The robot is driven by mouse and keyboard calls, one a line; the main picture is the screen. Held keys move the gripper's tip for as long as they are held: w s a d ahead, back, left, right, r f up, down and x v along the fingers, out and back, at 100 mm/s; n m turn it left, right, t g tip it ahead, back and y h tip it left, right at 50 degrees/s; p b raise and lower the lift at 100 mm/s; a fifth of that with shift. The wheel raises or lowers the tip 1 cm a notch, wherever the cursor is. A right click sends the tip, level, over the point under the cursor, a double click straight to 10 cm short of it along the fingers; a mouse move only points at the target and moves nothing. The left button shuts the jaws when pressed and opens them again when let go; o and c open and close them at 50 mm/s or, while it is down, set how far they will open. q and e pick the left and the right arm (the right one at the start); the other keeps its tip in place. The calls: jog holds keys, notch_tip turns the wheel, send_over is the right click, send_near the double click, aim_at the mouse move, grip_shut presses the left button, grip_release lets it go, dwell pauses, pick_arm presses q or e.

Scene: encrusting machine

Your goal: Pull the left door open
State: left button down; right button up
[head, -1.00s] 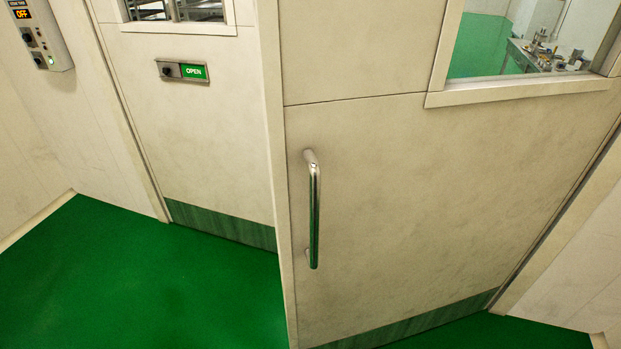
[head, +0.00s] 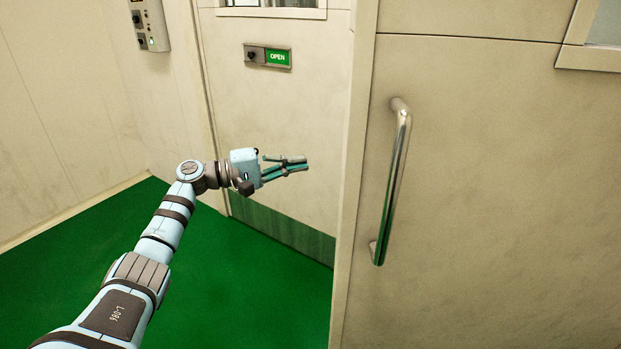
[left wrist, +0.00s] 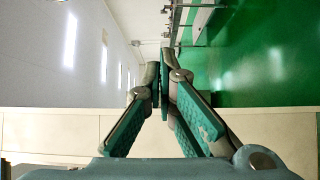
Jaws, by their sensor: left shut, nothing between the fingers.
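The left door (head: 280,125) is a pale panel with a green kick strip and a black latch with a green OPEN sign (head: 268,57). I cannot tell whether it stands ajar. A second pale door panel (head: 480,180), with a vertical metal pull handle (head: 393,185), stands angled on the right and hides the left door's right side. My left gripper (head: 306,164) is shut and empty, pointing right in front of the left door, left of the second panel's edge and apart from the handle. Its closed fingers fill the middle of the left wrist view (left wrist: 164,75). My right gripper is out of view.
A control box (head: 149,25) hangs on the left wall. The green floor (head: 240,280) is clear between that wall and the doors. The upright edge of the handled panel (head: 352,180) stands just right of my left gripper.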

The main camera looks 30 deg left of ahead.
pick_arm(q)
jog(key=x, duration=0.9)
jog(key=s, duration=0.1)
jog(key=s+d+p, duration=0.1)
jog(key=s+p, duration=0.1)
jog(key=shift+s+d+f, duration=0.15)
jog(key=shift+s+d, duration=0.05)
jog(key=shift+d, duration=0.05)
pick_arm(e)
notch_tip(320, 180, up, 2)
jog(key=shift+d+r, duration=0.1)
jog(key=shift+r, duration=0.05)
